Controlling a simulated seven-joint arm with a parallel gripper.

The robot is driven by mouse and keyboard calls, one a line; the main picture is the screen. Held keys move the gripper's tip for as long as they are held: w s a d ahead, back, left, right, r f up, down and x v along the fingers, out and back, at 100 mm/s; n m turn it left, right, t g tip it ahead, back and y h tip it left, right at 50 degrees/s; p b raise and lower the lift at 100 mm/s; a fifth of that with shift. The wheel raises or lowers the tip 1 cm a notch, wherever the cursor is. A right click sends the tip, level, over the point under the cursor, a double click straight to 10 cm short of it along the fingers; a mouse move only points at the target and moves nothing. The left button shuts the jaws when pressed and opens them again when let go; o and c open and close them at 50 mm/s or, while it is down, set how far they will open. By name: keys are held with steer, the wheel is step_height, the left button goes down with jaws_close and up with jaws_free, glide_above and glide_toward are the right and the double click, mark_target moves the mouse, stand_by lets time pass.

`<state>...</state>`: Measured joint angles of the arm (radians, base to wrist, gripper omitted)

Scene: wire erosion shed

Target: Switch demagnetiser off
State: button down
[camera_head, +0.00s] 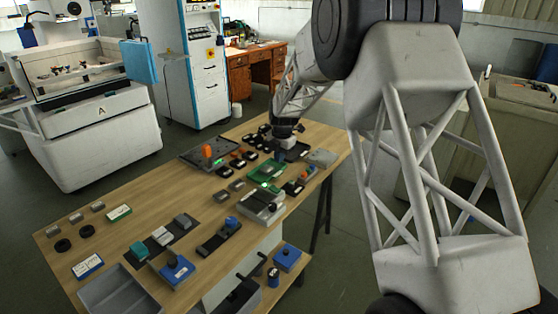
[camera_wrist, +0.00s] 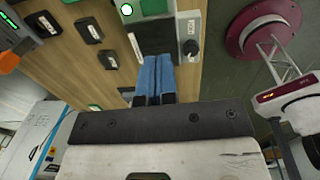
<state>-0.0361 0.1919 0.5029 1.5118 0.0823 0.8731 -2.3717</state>
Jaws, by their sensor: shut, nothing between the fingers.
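My gripper (camera_wrist: 154,62) shows two blue fingers pressed together in the wrist view, with nothing between them. In the head view my gripper (camera_head: 287,131) is low over the far end of the wooden bench, above a small grey block (camera_head: 292,146). I cannot tell which unit is the demagnetiser, nor read a switch position; contact is unclear.
Around my gripper lie small black boxes (camera_head: 237,163), a green tray (camera_head: 266,170) and a dark plate with an orange knob (camera_head: 207,151). A grey device (camera_head: 262,207) stands nearer. The bench's front left (camera_head: 135,195) has bare wood between items.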

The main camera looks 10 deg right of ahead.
mark_target(273, 187)
steer(key=shift+w+a+r+t, duration=0.1)
steer(key=shift+w+a+t, duration=0.2)
steer(key=shift+w+a, duration=0.15)
steer(key=shift+w, duration=0.1)
steer(key=f, duration=0.4)
steer(key=w+a+f, duration=0.1)
steer(key=f, duration=0.9)
steer(key=shift+w+a, duration=0.15)
stand_by(0.3)
